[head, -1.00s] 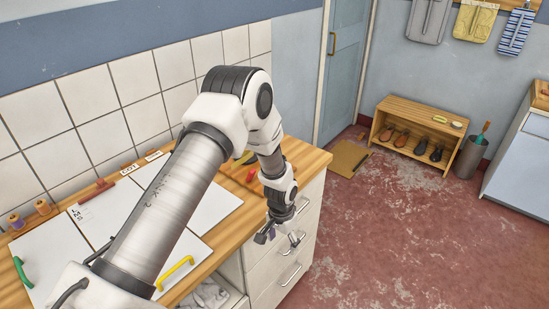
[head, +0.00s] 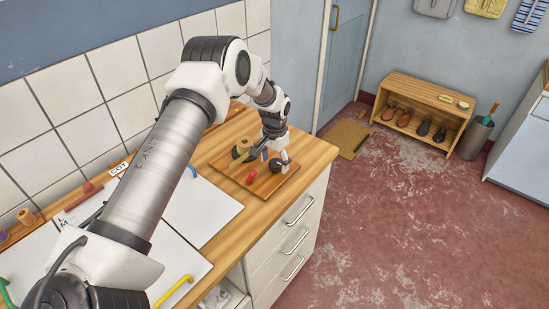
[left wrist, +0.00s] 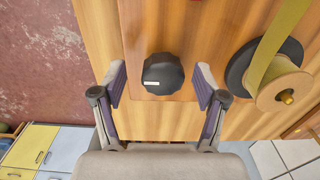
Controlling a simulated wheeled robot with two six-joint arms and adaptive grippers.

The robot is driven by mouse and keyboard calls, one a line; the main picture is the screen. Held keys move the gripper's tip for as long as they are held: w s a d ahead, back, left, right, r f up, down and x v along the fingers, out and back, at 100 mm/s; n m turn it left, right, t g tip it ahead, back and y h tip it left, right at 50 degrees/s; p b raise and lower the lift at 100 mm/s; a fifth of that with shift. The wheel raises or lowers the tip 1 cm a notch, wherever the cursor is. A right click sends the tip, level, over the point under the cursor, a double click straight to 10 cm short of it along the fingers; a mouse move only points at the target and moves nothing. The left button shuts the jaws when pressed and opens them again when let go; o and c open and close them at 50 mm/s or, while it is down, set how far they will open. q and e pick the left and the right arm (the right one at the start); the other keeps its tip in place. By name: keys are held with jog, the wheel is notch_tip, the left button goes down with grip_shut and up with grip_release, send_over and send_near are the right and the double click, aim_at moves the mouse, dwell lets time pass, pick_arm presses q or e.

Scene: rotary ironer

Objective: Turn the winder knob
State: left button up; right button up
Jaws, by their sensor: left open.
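The winder knob (left wrist: 163,74) is a black, lobed knob with a small white mark, on a wooden board (left wrist: 207,20) in the left wrist view. My left gripper (left wrist: 160,70) is open, with one finger on each side of the knob and a visible gap on both sides. A reel with a yellow-green band (left wrist: 276,72) stands right of the knob in that view. In the head view the left gripper (head: 268,158) is over the winder board (head: 262,192) at the counter's far end, and largely hides the knob. My right gripper is not in view.
A small red piece (head: 251,180) lies on the board's near side. White panels (head: 200,210) with coloured handles cover the counter to the left. A tiled wall (head: 118,70) stands behind. Drawers (head: 295,240) are below, with open red floor to the right.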

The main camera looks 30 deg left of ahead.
pick_arm(q)
jog(key=shift+w+a+f, duration=0.1)
jog(key=shift+w+f, duration=0.6)
jog(key=shift+s+r, duration=0.25)
jog(key=shift+r, duration=0.1)
jog(key=c, duration=1.1)
jog(key=shift+c, duration=0.2)
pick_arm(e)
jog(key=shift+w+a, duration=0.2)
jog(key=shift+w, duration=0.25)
pick_arm(q)
jog(key=shift+w+n, duration=0.1)
jog(key=shift+n, duration=0.3)
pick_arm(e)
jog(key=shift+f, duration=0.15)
pick_arm(q)
jog(key=n, duration=0.3)
jog(key=shift+n, duration=0.3)
jog(key=n, duration=1)
jog(key=shift+n, duration=0.4)
jog(key=n+p, duration=0.1)
jog(key=n, duration=0.3)
jog(key=shift+n, duration=0.3)
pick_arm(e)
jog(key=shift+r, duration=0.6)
